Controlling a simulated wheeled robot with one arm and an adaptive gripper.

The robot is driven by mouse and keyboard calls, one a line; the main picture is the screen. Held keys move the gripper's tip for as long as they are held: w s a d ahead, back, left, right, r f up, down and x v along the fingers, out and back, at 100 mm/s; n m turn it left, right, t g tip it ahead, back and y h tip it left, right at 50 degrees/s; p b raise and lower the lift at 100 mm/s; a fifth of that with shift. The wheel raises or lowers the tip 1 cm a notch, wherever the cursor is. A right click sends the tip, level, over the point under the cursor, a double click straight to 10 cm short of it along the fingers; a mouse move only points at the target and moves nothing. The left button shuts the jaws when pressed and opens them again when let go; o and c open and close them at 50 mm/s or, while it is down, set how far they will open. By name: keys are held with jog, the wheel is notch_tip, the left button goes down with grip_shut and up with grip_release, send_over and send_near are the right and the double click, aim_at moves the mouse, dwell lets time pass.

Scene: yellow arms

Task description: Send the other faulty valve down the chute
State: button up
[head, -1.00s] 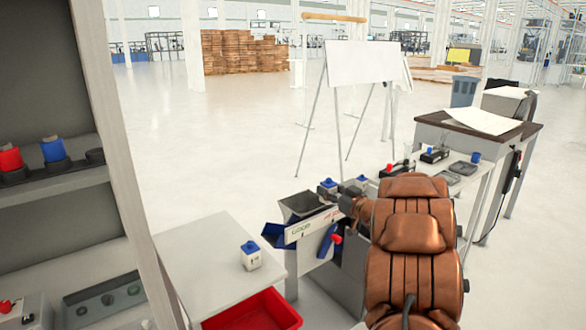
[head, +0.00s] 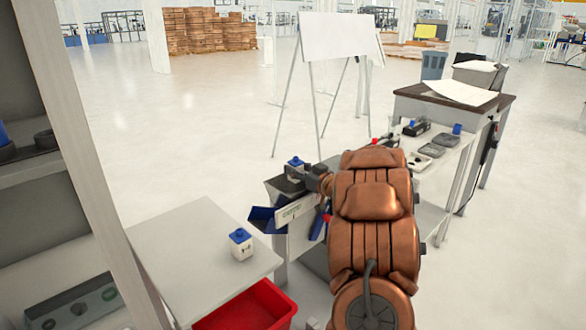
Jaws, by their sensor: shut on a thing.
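My gripper (head: 298,175) is shut on a white valve with a blue top (head: 295,162). It holds the valve upright over the grey chute (head: 274,184), near the back of its opening. The fingers and my copper arm hide part of the valve and the chute's right side. The chute has a white label (head: 296,212) and a blue flap (head: 262,219) at its left. A second white valve with a blue top (head: 241,243) stands upright on the white table, apart from my gripper.
The white table (head: 195,250) is mostly clear, with a red bin (head: 250,308) below its edge. A shelf post (head: 100,165) stands at the left.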

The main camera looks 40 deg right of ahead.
jog(key=shift+f+b, duration=0.5)
jog(key=shift+f, duration=0.4)
jog(key=o, duration=1.3)
jog(key=s, duration=1.2)
jog(key=shift+a, duration=0.2)
jog(key=shift+w, duration=0.1)
